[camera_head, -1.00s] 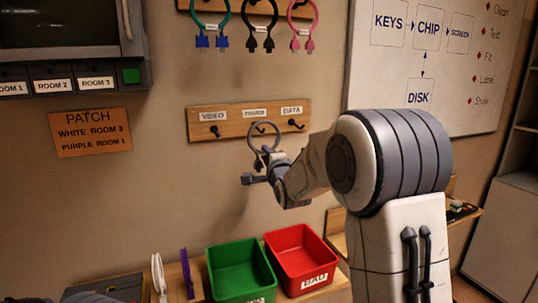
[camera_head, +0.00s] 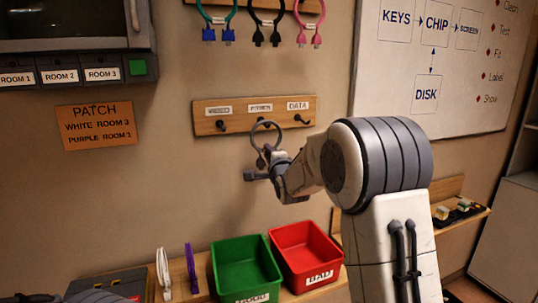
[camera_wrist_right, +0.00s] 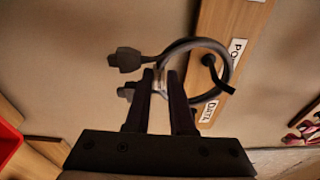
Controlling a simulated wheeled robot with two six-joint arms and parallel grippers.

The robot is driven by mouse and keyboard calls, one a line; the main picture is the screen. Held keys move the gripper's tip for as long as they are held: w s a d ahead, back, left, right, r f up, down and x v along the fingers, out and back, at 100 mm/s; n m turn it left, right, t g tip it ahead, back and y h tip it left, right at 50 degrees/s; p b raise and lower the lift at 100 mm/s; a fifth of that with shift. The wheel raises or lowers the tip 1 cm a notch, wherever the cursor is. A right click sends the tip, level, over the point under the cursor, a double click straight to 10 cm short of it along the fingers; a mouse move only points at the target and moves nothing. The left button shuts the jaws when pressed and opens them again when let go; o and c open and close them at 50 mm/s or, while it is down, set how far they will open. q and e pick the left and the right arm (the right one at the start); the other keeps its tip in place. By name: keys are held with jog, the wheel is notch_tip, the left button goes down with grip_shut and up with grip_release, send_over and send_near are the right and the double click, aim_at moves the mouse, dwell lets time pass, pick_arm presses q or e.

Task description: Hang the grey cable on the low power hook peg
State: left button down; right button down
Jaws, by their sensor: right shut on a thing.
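The grey cable (camera_head: 281,136) is a loop with two dark plugs, held upright in front of the lower wooden hook board (camera_head: 205,127). My right gripper (camera_head: 265,169) is shut on it, just below the board. In the right wrist view the fingers (camera_wrist_right: 161,76) pinch the cable (camera_wrist_right: 190,43) near its plugs, which stick out to the left. The dark power peg (camera_wrist_right: 213,72) appears within the loop's outline there, near its far side. I cannot tell whether the loop is around the peg or still in front of it. My left gripper is out of view.
The video peg (camera_head: 220,125) and data peg (camera_head: 297,120) flank the middle one. A green bin (camera_head: 243,262) and a red bin (camera_head: 308,250) stand below, beside white and purple cables.

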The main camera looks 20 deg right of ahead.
dwell(0.4)
jog(key=c, duration=0.7)
grip_release()
jog(key=s+b, duration=0.4)
jog(key=s, duration=0.6)
jog(key=s+a+f+n+g+y, duration=0.2)
jog(key=s+a+f+n+g, duration=0.3)
jog(key=s+a+f+n, duration=0.4)
jog(key=s+a+f+n+g+y, duration=0.2)
jog(key=s+a+f+n+g, duration=0.4)
jog(key=a, duration=0.4)
jog(key=s+f+n+g, duration=0.2)
jog(key=s+n, duration=0.2)
jog(key=s, duration=0.4)
jog(key=s+a+f+n+g+h, duration=0.1)
jog(key=s+f+n+g, duration=0.1)
jog(key=s, duration=0.5)
jog(key=s+f+n+g, duration=0.3)
jog(key=s+f+n, duration=0.1)
jog(key=s, duration=0.4)
jog(key=shift+s+a+f+n, duration=0.15)
jog(key=shift+s+f+n, duration=0.15)
jog(key=shift+n, duration=0.6)
